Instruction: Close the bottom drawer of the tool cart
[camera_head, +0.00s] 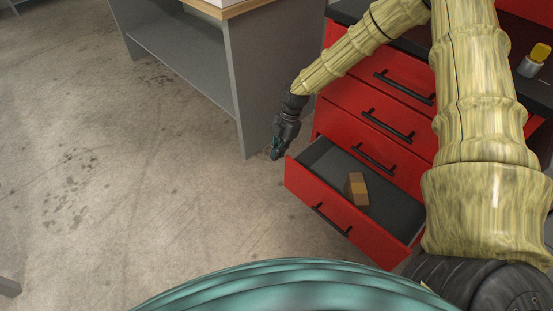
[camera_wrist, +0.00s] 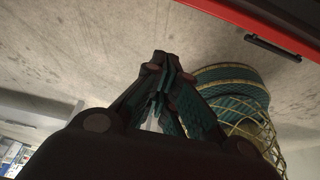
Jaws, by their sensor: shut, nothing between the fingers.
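The red tool cart (camera_head: 350,92) stands at the right in the head view. Its bottom drawer (camera_head: 325,207) is pulled out, with a dark handle (camera_head: 332,219) on its red front. A small brown block (camera_head: 357,190) with a lighter band lies inside the drawer. My gripper (camera_head: 275,154) is shut and empty, close to the upper left corner of the drawer front. I cannot tell whether it touches the drawer. In the wrist view the shut fingers (camera_wrist: 160,62) show, with a red edge and a dark handle (camera_wrist: 273,47) at the upper right.
A grey workbench (camera_head: 240,75) with a wooden top stands just left of the cart. A yellow-topped container (camera_head: 536,58) stands on the cart's dark top. The concrete floor (camera_head: 120,180) to the left is clear.

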